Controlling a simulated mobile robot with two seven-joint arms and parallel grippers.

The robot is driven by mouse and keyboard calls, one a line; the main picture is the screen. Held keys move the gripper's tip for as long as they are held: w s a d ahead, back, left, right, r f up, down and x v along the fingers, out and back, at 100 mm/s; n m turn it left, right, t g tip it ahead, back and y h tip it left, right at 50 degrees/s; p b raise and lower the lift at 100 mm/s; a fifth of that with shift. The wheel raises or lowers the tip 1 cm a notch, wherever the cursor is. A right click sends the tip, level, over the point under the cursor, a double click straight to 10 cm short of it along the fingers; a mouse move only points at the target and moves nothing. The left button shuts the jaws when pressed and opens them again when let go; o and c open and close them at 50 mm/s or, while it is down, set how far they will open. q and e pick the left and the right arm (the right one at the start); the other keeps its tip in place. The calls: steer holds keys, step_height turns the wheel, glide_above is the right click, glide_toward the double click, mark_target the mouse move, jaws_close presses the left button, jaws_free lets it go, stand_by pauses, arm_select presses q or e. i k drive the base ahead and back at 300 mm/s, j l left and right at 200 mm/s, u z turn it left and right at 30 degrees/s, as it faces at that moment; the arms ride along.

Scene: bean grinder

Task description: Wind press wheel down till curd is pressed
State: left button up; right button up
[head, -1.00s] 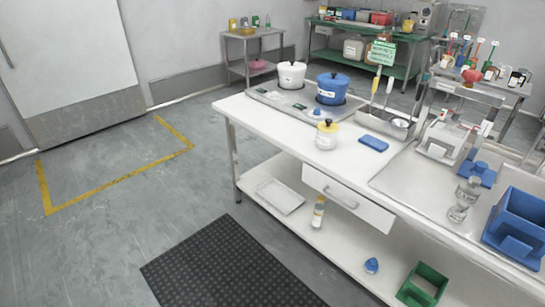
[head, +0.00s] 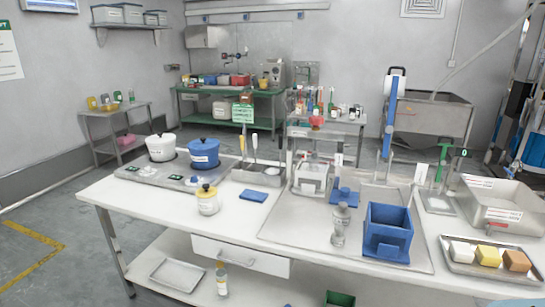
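A white box-like part (head: 311,179) sits low in the frame. I cannot make out any curd in it.
A tray of blocks (head: 490,256) and steel basin (head: 500,203) are right.

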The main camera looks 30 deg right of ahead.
mark_target(316, 121)
steer(key=i+j+z, duration=0.5)
steer(key=j+z, duration=0.2)
steer(key=i+j+z, duration=0.2)
steer(key=j+z, duration=0.15)
